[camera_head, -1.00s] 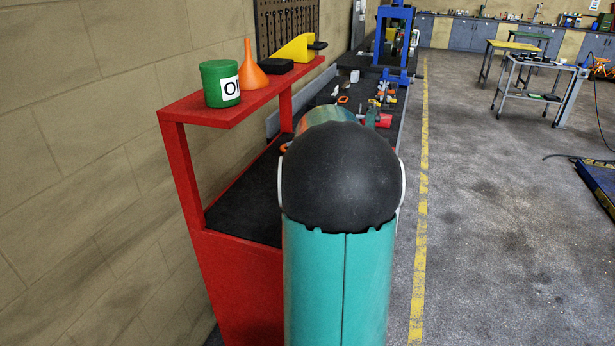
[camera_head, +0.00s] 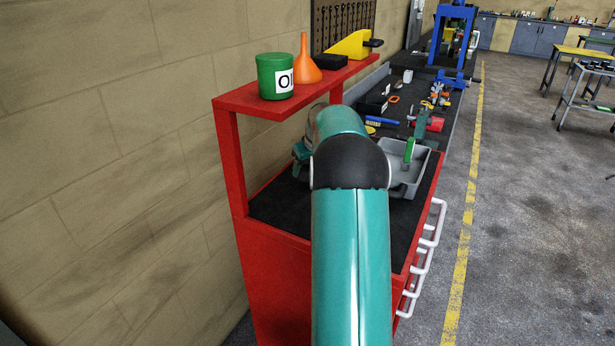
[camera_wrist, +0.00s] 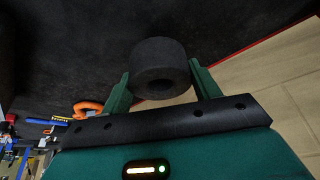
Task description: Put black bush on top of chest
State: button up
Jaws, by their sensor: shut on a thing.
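The red chest (camera_head: 272,280) stands against the wall, with a black mat (camera_head: 283,213) on its top and a raised red shelf (camera_head: 245,100) at the wall side. In the wrist view, my gripper (camera_wrist: 160,72) is shut on the black bush (camera_wrist: 160,53), a short thick ring with a hole facing the camera. A dark surface like the chest mat lies behind the bush. I cannot tell whether the bush touches it. In the head view my arm covers part of the chest top, and the bush is hidden.
A grey tray (camera_head: 407,180) with a green-handled tool sits on the chest's right part. The mat's front left is bare.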

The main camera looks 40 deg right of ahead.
aim_at(307, 176)
jog(key=shift+w+f, duration=0.1)
jog(key=shift+f, duration=1.6)
jog(key=shift+f, duration=0.1)
jog(key=o, duration=1.7)
jog(key=shift+f, duration=0.1)
